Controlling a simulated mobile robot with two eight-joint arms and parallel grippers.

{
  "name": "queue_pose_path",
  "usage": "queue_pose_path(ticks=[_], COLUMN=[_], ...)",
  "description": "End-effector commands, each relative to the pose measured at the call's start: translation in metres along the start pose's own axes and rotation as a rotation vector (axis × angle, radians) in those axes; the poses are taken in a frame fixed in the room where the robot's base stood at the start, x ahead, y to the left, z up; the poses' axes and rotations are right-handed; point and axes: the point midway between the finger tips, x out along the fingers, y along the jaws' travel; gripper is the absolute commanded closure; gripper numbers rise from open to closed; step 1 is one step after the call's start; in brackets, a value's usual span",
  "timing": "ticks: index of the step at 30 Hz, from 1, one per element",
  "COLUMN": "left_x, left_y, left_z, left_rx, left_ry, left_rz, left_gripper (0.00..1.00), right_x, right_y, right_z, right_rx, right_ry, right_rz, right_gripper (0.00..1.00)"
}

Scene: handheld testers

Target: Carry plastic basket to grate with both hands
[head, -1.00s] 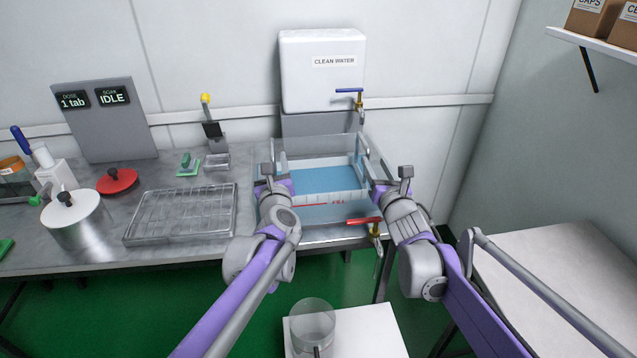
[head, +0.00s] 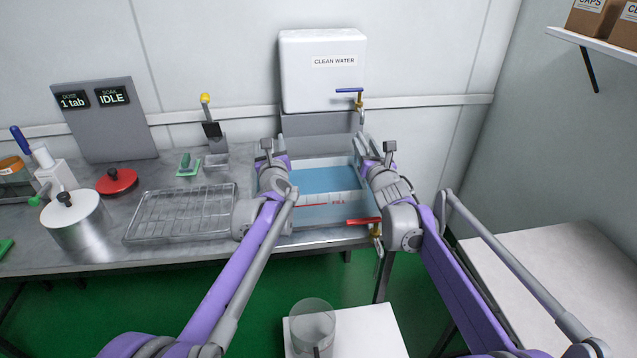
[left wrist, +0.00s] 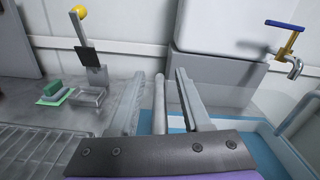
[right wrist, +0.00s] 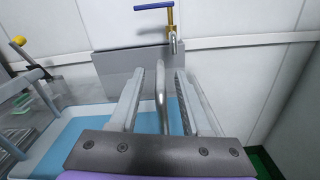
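A clear tank of blue water (head: 325,181), marked FILL, stands at the bench's right end. The plastic basket's body is hard to make out there. In the left wrist view a grey bar, apparently a basket handle (left wrist: 159,106), stands between the fingers of my left gripper (left wrist: 161,78), with gaps on both sides. In the right wrist view a similar bar, apparently the other handle (right wrist: 160,98), stands between the open fingers of my right gripper (right wrist: 160,76). Both grippers are over opposite sides of the tank. The metal grate (head: 180,213) lies on the bench left of the tank.
A white CLEAN WATER container (head: 322,75) with a blue-handled tap stands behind the tank. A red-handled tap (head: 363,222) is at its front.

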Motion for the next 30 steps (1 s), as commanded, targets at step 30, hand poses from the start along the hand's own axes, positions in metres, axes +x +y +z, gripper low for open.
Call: queue_pose_path(ticks=[30], left_x=[-0.0005], left_y=[-0.0008], left_z=[-0.0002], left_rx=[-0.001], left_ry=[0.001], left_rz=[-0.001], left_gripper=[1.0], right_x=[-0.0001], right_y=[0.0001], right_z=[-0.0001], right_rx=[0.001], right_ry=[0.0], right_rz=[0.0], right_gripper=[1.0])
